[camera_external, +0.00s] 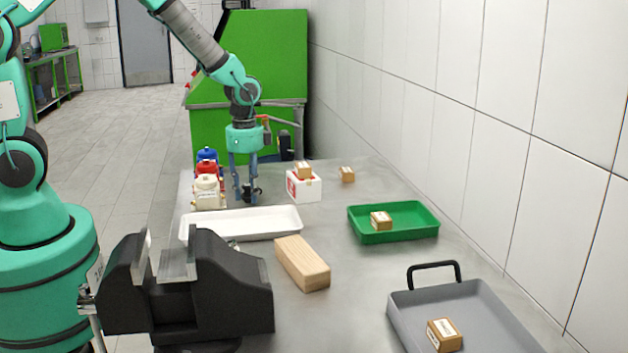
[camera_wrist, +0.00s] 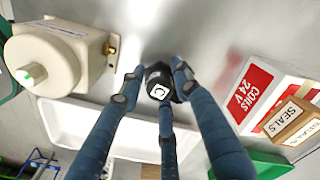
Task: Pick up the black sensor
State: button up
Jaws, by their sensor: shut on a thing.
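The black sensor (camera_wrist: 158,80) is a small dark piece with a white marked face. It stands between the blue fingers of my gripper (camera_wrist: 152,88) in the wrist view. In the external view my gripper (camera_external: 246,190) points straight down at the table, and the sensor (camera_external: 250,194) shows dark between the fingertips, partly hidden by them. My gripper is shut on the sensor. The sensor is at or very near the table surface; I cannot tell if it is lifted.
A cream pump (camera_external: 207,191), with red and blue ones behind, stands close left. A white box (camera_external: 304,188) stands right. A white tray (camera_external: 245,224) lies in front, with a wooden block (camera_external: 301,262), black vise (camera_external: 228,285), green tray (camera_external: 405,234) and grey tray (camera_external: 480,310) nearer the camera.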

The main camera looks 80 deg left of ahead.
aim_at(248, 185)
notch_tip(248, 185, up, 10)
jog(key=shift+f+p, duration=0.25)
jog(key=shift+p, duration=0.6)
